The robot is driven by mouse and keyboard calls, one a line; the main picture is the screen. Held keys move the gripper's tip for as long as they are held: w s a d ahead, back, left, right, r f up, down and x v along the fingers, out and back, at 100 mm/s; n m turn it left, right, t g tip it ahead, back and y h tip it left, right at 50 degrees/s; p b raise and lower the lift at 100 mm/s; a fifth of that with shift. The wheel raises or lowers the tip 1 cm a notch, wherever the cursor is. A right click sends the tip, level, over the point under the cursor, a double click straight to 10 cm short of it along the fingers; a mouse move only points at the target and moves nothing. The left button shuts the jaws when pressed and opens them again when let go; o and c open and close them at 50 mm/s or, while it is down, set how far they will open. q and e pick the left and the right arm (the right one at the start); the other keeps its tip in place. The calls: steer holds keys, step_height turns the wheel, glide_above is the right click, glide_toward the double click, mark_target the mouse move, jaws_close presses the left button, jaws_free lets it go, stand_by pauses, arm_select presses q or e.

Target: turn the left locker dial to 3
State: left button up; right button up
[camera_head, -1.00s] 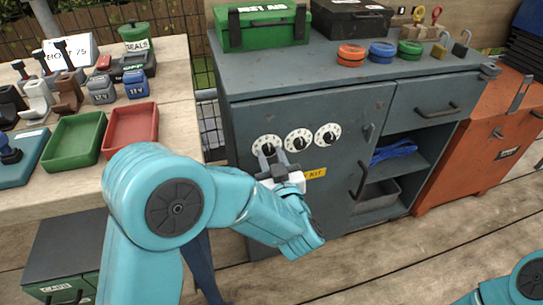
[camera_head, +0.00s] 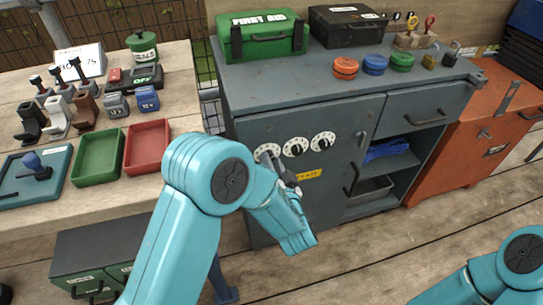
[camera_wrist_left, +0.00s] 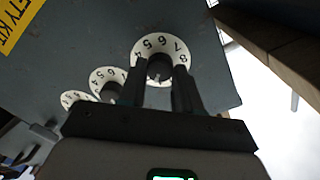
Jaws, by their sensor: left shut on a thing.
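The left locker dial (camera_head: 267,151) is a white numbered disc with a dark knob, on the front of the grey locker. It is the large near dial (camera_wrist_left: 146,42) in the left wrist view, where the digits 5, 6, 7 and 8 show along its upper and right rim. My left gripper (camera_head: 272,163) is shut on the dial's knob, with its two fingers (camera_wrist_left: 160,85) on either side of it. The knob's pointer cannot be read clearly. My right gripper is out of view; only part of that arm shows at the lower right.
The middle dial (camera_head: 295,146) and right dial (camera_head: 323,141) sit beside it. A yellow label (camera_head: 309,174) is below them. A locker handle (camera_head: 351,180) sticks out further right. A first aid box (camera_head: 262,36) and other items stand on the locker top. A workbench is at the left.

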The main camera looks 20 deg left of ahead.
arm_select(q)
steer(key=shift+w+r+m+p, duration=0.1)
steer(key=shift+r+m+p, duration=0.05)
steer(key=shift+m+p, duration=4.25)
steer(key=shift+m+y+b, duration=0.3)
steer(key=shift+m+b, duration=0.5)
steer(key=shift+m, duration=0.2)
steer(key=o, duration=1)
steer(key=shift+o, duration=0.2)
